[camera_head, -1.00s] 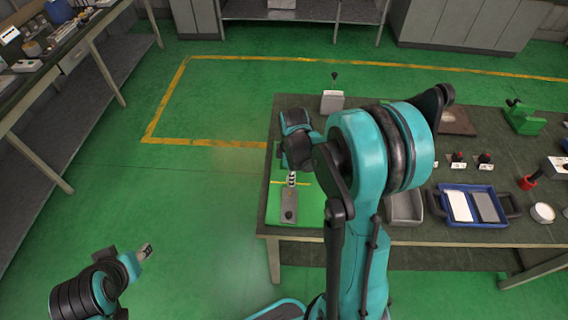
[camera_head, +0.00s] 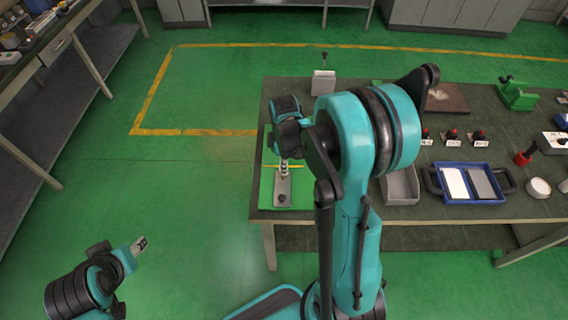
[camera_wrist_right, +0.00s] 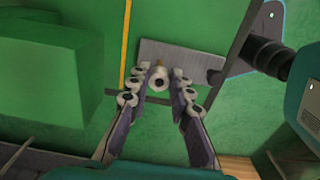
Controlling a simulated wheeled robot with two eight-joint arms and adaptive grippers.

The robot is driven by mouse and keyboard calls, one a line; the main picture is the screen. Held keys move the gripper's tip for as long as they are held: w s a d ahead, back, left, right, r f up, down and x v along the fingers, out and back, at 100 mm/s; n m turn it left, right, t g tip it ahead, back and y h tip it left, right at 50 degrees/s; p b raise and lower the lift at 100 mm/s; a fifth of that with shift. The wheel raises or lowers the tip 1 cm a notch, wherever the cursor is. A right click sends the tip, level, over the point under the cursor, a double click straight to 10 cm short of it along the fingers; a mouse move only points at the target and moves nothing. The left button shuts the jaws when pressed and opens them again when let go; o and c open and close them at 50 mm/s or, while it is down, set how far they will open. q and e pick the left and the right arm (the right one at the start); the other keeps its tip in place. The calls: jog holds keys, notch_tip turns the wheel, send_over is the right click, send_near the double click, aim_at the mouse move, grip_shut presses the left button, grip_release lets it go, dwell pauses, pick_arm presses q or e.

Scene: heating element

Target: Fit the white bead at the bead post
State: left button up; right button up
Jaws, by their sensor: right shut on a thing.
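My right gripper (camera_head: 284,170) points down over a grey plate (camera_head: 282,186) on a green mat (camera_head: 266,190). In the right wrist view, the right gripper (camera_wrist_right: 160,75) is shut on a small white bead (camera_wrist_right: 158,82), held between its fingertips. The grey plate (camera_wrist_right: 195,58) lies beyond the bead. I cannot tell whether the bead touches anything below it, and the fingers hide part of the plate. A dark knob (camera_head: 282,199) stands at the plate's near end. My left gripper (camera_head: 139,245) hangs over the floor, empty as far as I see, its jaw opening too small to tell.
To the right on the table (camera_head: 430,215) are a grey bin (camera_head: 400,188), a blue tray (camera_head: 474,200) with white and grey panels, and several red-and-black knobs (camera_head: 452,134). A grey block with a lever (camera_head: 323,82) stands at the back.

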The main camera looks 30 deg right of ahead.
aim_at(284, 178)
jog(key=shift+f+b, duration=0.5)
jog(key=shift+f, duration=0.4)
dwell(1.3)
jog(key=shift+f+b, duration=1.6)
jog(key=shift+b, duration=0.1)
jog(key=o, duration=0.9)
jog(key=shift+r, duration=0.1)
notch_tip(284, 178, up, 12)
jog(key=shift+s, duration=0.1)
